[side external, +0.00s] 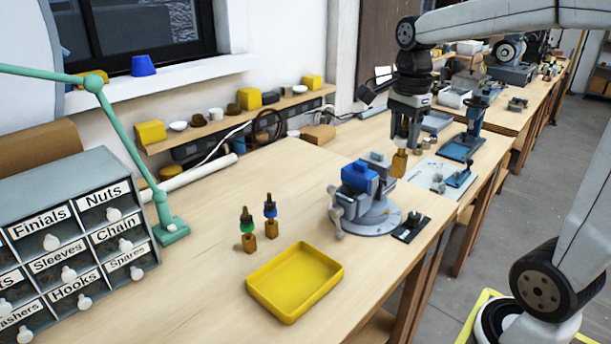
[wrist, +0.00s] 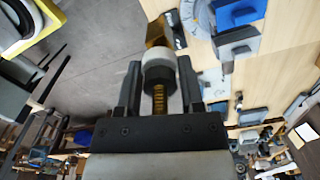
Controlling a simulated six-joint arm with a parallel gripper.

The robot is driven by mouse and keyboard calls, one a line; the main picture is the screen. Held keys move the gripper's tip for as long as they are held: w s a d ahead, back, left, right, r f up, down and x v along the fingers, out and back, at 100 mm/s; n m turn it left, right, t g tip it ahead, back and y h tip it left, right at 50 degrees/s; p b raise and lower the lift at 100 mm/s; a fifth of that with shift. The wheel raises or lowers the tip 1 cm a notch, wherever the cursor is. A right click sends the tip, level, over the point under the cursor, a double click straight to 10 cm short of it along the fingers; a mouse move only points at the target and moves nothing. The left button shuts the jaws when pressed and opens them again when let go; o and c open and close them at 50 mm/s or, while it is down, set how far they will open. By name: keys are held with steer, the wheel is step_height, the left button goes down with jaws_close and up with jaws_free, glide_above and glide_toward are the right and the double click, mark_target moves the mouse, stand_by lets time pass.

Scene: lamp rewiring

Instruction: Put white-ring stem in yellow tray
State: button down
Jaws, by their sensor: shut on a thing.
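The yellow tray (side external: 262,293) sits empty near the front of the bench. My gripper (side external: 404,143) is over the bench behind the vise, to the right of and beyond the tray. It is shut on the white-ring stem, whose brass end (side external: 399,164) points down below the fingers. In the wrist view the stem's white ring (wrist: 159,68) shows between the two fingertips (wrist: 159,75), with a black part and brass thread nearer the camera. I cannot tell whether the stem's lower end touches anything.
A green-ringed stem (side external: 247,228) and a blue-ringed stem (side external: 270,211) stand upright behind the tray. A grey vise with blue jaws (side external: 365,195) stands between my gripper and the tray. A drawer cabinet (side external: 75,235) and green lamp arm (side external: 128,140) are at left.

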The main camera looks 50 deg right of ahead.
steer(key=s+a+f+n, duration=0.2)
steer(key=a+f+n, duration=0.1)
steer(key=a, duration=0.6)
steer(key=s+a+f+n, duration=0.3)
steer(key=a+f+n, duration=0.1)
steer(key=a, duration=0.5)
steer(key=shift+f, duration=0.25)
steer(key=shift+w, duration=0.1)
steer(key=w+a+f, duration=0.2)
steer(key=w+f, duration=0.7)
steer(key=w, duration=0.4)
steer(key=shift+a+f, duration=0.2)
steer(key=shift+w+f, duration=0.1)
steer(key=shift+w, duration=0.05)
steer(key=shift+w+f, duration=0.2)
steer(key=shift+f, duration=1.55)
